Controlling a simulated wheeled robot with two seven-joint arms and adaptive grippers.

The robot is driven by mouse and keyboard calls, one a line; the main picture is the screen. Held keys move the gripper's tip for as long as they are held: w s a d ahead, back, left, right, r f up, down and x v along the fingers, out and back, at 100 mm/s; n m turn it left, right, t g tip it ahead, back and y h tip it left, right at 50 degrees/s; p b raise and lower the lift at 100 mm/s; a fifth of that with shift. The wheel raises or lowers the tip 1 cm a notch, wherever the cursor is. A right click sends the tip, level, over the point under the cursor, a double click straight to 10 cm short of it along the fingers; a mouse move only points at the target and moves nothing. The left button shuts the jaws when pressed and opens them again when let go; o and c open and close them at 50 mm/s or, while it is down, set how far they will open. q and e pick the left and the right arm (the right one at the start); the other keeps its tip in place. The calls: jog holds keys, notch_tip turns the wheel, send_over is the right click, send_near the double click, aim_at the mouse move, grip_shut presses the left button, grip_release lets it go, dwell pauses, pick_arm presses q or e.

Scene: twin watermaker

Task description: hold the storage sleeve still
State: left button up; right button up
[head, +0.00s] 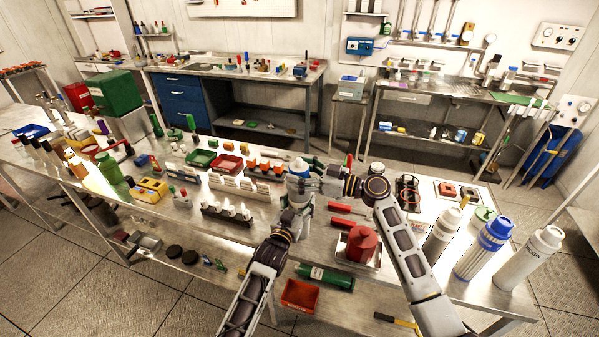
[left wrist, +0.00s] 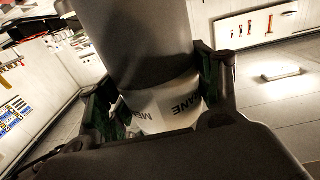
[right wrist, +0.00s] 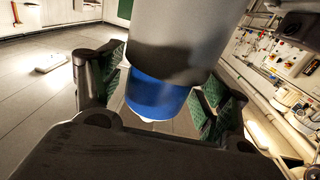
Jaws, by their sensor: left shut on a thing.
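The storage sleeve (left wrist: 165,110) is a cylinder with a white band and black lettering, partly readable as "MEMBRANE", below a dark grey part. My left gripper (left wrist: 155,105) is shut on it, one finger on each side. In the head view the sleeve (head: 299,190) is held roughly upright above the bench, partly hidden by my grippers. My right gripper (right wrist: 157,95) has its fingers on both sides of a blue cap (right wrist: 157,92) on a grey cylinder; I cannot tell whether they press on it. In the head view my right gripper (head: 325,184) comes in from the right.
On the steel bench (head: 150,215), a red pot (head: 361,245) stands at front right, near a blue-topped white canister (head: 484,248) and other tall canisters. A red bin (head: 300,295) is low in front.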

jog(key=shift+d, duration=0.15)
pick_arm(q)
jog(key=shift+r, duration=0.1)
pick_arm(e)
jog(key=v, duration=1.1)
jog(key=shift+s+d, duration=0.15)
jog(key=shift+d, duration=0.15)
dwell(0.6)
pick_arm(q)
jog(key=o, duration=1.4)
jog(key=shift+s, duration=0.1)
jog(key=shift+s+a, duration=0.3)
jog(key=shift+s, duration=0.3)
jog(key=v, duration=1)
jog(key=shift+s, duration=0.2)
